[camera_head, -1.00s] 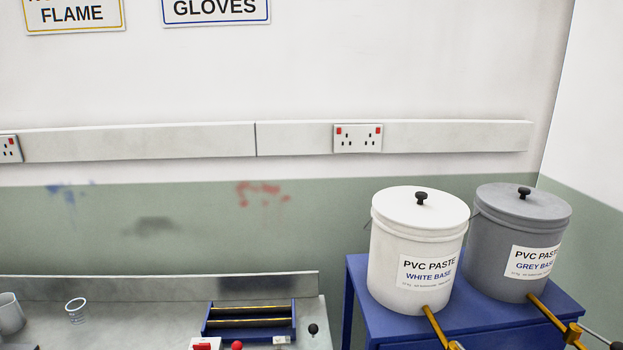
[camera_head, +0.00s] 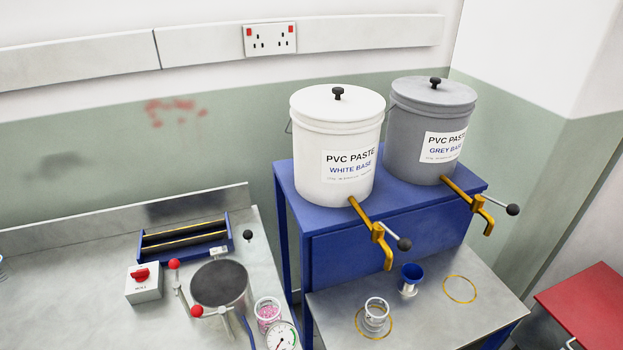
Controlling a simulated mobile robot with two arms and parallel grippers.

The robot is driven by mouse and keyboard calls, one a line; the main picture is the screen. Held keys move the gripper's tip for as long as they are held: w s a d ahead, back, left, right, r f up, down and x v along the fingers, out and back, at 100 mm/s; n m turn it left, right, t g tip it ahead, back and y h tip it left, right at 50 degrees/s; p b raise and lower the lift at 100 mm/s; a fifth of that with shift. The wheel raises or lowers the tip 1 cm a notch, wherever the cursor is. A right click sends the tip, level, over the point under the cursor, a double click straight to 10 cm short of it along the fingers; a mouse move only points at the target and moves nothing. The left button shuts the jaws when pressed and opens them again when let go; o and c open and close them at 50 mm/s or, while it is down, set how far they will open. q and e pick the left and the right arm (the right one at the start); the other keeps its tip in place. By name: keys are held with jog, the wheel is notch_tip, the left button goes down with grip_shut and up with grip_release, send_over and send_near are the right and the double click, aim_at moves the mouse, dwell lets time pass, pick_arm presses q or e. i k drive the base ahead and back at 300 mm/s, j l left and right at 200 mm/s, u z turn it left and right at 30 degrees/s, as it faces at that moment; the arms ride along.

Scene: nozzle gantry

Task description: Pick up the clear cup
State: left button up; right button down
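A clear cup (camera_head: 376,313) stands upright on the grey lower shelf, within a gold ring mark (camera_head: 358,328) and below the white bucket's tap. It looks empty. A second clear cup (camera_head: 267,311) with pink contents stands on the left bench beside a dial gauge. The edge of another clear vessel (camera_head: 2,268) shows at the left edge of the picture, mostly cut off. Neither of my grippers is in view.
The white bucket (camera_head: 335,150) and grey bucket (camera_head: 431,130) stand on a blue stand (camera_head: 390,238); their gold taps (camera_head: 380,238) (camera_head: 478,202) jut over the shelf. A second ring mark (camera_head: 460,289) is empty.

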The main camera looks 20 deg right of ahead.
aim_at(376, 309)
jog(key=z, duration=1)
